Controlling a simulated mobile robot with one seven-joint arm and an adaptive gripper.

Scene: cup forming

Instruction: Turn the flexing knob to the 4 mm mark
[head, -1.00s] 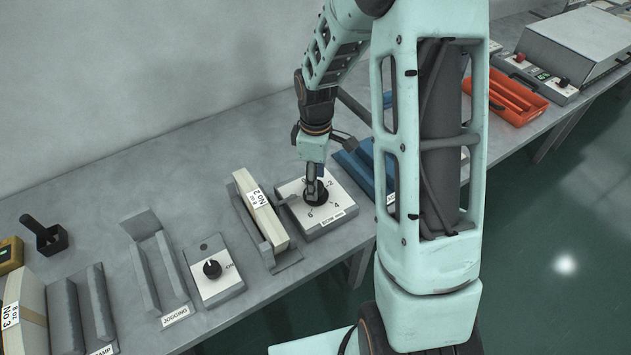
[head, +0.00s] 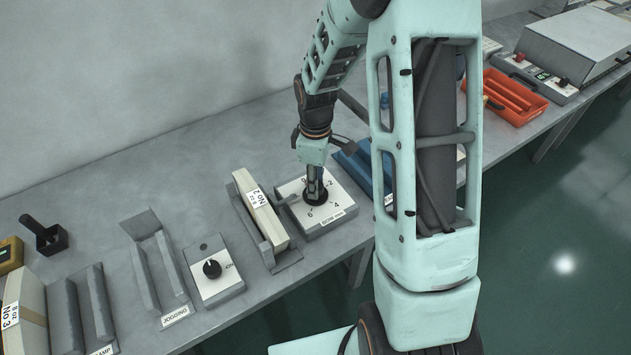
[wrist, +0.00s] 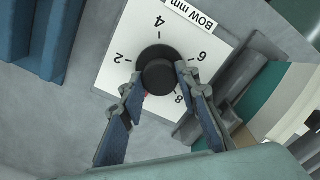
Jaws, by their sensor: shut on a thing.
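The flexing knob is a black round knob (wrist: 158,72) in the middle of a white dial plate (wrist: 112,75) labelled "BOW mm". Marks 2, 4, 6 and 8 show around it in the wrist view; the 0 side is hidden by a finger. In the head view the knob (head: 317,197) sits under my gripper (head: 315,188). My gripper (wrist: 160,82) is shut on the knob, with one finger on each side. A small red spot shows at the knob's edge beside the left finger; I cannot clearly read the pointer.
A cream block labelled No 2 (head: 258,206) stands in a grey holder just left of the dial box. A blue holder (head: 356,165) is close on its right. A smaller knob box (head: 212,268) is farther left.

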